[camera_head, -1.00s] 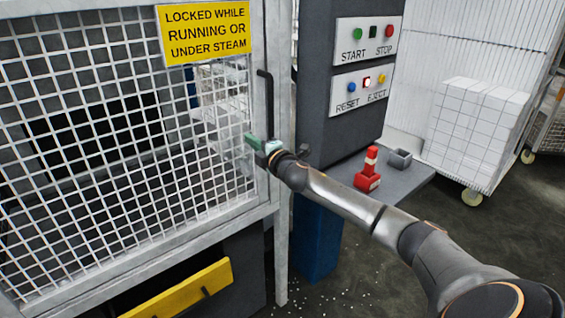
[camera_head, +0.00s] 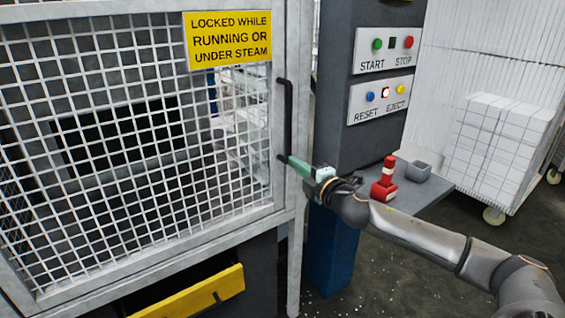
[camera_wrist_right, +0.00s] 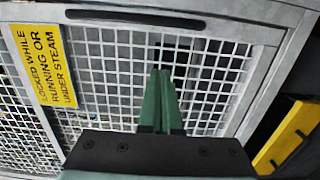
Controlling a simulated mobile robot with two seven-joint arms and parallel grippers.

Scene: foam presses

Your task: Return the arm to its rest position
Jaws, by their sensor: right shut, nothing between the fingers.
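My right gripper (camera_head: 291,161) has green fingers and is shut and empty. In the head view its tips are by the lower end of the black door handle (camera_head: 288,118), in front of the mesh door (camera_head: 115,236); I cannot tell whether they touch it. In the right wrist view the green fingers (camera_wrist_right: 161,75) are together and point at the white mesh, with the handle (camera_wrist_right: 135,18) across the top. My right arm reaches in from the lower right. The left gripper is not in view.
A grey column bears a START/STOP panel (camera_head: 387,50) and a RESET/EJECT panel (camera_head: 380,97). A red and white object (camera_head: 385,180) and a small grey box (camera_head: 418,171) stand on a shelf beside my arm. A wheeled cage (camera_head: 495,150) stands at the right. A yellow bar (camera_head: 190,293) is below the door.

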